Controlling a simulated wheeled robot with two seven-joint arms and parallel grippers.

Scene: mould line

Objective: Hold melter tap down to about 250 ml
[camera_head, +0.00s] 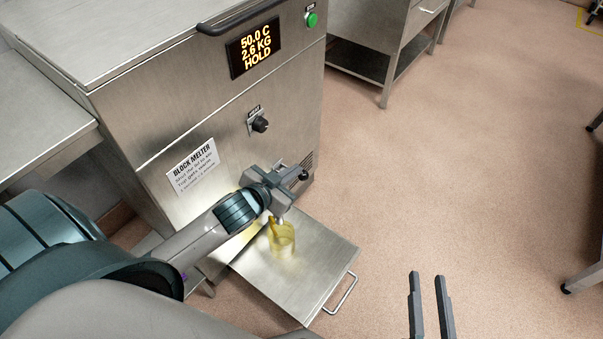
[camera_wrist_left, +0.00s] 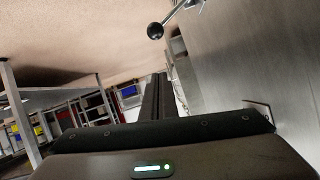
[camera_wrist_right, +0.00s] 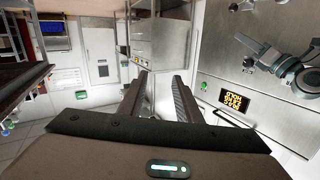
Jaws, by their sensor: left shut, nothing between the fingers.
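The steel block melter (camera_head: 215,120) has a display (camera_head: 255,48) reading 50.0 C, 2.6 KG, HOLD. Its tap (camera_head: 303,175) is low on the front, with a black ball knob, partly hidden by my left gripper. The tap lever's black ball (camera_wrist_left: 155,31) also shows in the left wrist view, apart from the fingertips. My left gripper (camera_head: 284,183) is shut and empty, at the tap. A clear jug (camera_head: 283,240) with yellow in it stands under the tap; its fill level is not readable. My right gripper (camera_head: 429,277) is open and empty, away from the melter.
The jug stands on a steel shelf (camera_head: 315,262) with a handle at its front. A black knob (camera_head: 260,124) and a green button (camera_head: 312,19) are on the melter front. A steel table (camera_head: 375,45) stands behind. The floor (camera_head: 450,150) to the right is clear.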

